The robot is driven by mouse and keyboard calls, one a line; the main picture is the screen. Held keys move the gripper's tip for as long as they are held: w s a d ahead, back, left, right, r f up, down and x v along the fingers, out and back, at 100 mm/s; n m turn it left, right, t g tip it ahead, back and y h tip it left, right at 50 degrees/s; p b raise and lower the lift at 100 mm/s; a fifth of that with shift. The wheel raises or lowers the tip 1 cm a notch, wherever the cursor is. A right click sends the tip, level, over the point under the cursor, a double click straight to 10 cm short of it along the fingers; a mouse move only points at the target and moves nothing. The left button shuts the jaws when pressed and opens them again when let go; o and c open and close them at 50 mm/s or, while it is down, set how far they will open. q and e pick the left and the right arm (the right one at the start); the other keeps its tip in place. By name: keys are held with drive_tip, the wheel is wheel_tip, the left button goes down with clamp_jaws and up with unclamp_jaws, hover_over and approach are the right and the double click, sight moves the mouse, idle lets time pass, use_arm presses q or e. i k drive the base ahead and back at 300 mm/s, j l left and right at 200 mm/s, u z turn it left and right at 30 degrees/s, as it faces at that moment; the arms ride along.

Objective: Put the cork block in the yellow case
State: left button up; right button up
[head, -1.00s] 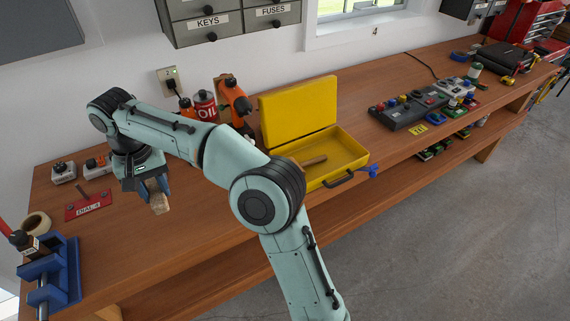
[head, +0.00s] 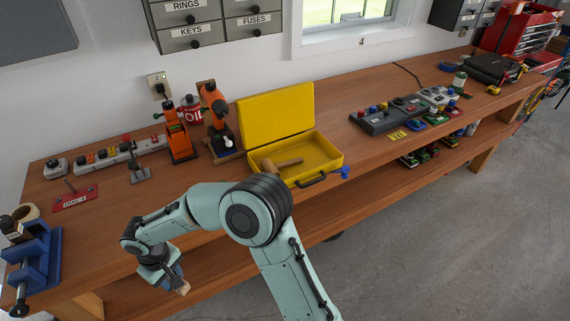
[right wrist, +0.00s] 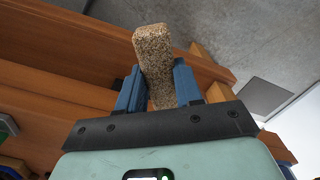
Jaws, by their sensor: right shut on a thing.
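The cork block (right wrist: 154,60) is a speckled brown block, gripped between the two blue fingers of my right gripper (right wrist: 158,88) in the right wrist view. In the head view my right gripper (head: 172,282) hangs low at the bench's front edge, with only the end of the cork block (head: 183,288) showing. The yellow case (head: 262,119) stands open on the bench, lid up against the back, well to the right of and beyond the gripper. A wooden mallet (head: 283,163) lies inside it. My left gripper is not in view.
An orange tool (head: 179,140), an oil can (head: 191,110) and another orange tool (head: 214,115) stand left of the case. A grey control box (head: 385,117) is to its right. A blue vise (head: 37,260) sits at the bench's left end. The bench front-left (head: 105,240) is clear.

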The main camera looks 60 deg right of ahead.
sight(318, 154)
drive_tip(key=k+l, duration=0.2)
drive_tip(key=l, duration=0.2)
drive_tip(key=k+l, duration=0.15)
drive_tip(key=l, duration=0.25)
drive_tip(key=k+l, duration=0.2)
drive_tip(key=l, duration=0.2)
drive_tip(key=k+l, duration=0.2)
drive_tip(key=l, duration=0.15)
drive_tip(key=k+l, duration=0.15)
drive_tip(key=l, duration=0.25)
drive_tip(key=k+l, duration=0.2)
drive_tip(key=l, duration=0.2)
